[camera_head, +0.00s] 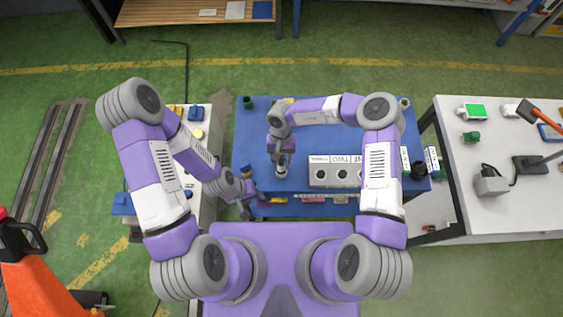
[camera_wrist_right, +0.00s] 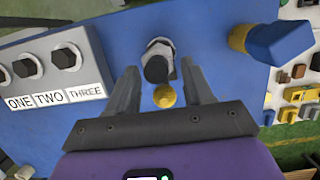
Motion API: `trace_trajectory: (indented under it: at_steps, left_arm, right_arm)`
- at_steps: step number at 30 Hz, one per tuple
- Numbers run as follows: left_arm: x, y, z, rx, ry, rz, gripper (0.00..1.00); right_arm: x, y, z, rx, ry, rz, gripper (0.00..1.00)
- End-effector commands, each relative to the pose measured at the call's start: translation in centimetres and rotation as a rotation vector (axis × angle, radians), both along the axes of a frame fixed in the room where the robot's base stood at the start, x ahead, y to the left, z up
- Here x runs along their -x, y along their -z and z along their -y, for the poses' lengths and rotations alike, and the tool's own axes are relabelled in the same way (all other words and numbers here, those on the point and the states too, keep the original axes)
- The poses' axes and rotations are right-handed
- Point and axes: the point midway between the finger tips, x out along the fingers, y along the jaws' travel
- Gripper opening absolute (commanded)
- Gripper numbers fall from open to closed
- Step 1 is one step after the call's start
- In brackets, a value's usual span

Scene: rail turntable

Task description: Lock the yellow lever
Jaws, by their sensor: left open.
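I cannot clearly pick out a yellow lever. A small round yellow piece (camera_wrist_right: 165,96) shows between my right gripper's fingers in the right wrist view; whether it belongs to a lever I cannot tell. Just beyond it is a black hex knob (camera_wrist_right: 158,66) with a grey collar on the blue table (camera_wrist_right: 205,25). My right gripper (camera_head: 281,163) is over that collar in the head view, and its fingers (camera_wrist_right: 160,80) stand apart with nothing clamped between them. My left gripper (camera_head: 247,208) is open and low at the blue table's front left edge.
A grey box (camera_head: 335,172) with several black knobs and number labels stands right of my right gripper. A blue knob-like fixture (camera_wrist_right: 275,42) stands on the other side. A white bench (camera_head: 205,205) with small parts is left; another white table (camera_head: 500,205) is right.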

Motion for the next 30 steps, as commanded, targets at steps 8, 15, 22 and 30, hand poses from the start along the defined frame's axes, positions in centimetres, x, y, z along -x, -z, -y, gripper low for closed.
trace_trajectory:
  at_steps: [8,15,22,30]
  left_arm:
    - [0.0,0.0,0.0,0.0,0.0,0.0,0.43]
    - [0.0,0.0,0.0,0.0,0.0,0.0,0.43]
    - [0.0,0.0,0.0,0.0,0.0,0.0,0.43]
    - [0.0,0.0,0.0,0.0,0.0,0.0,0.43]
  right_arm:
    - [-0.5,-0.7,0.0,-0.001,0.002,0.008,0.51]
    - [-1.0,-2.7,0.0,-0.002,0.003,0.01,0.51]
    - [-1.5,-4.4,0.0,-0.002,0.003,0.011,0.51]
    - [-2.0,-6.4,0.0,-0.002,0.001,0.011,0.51]
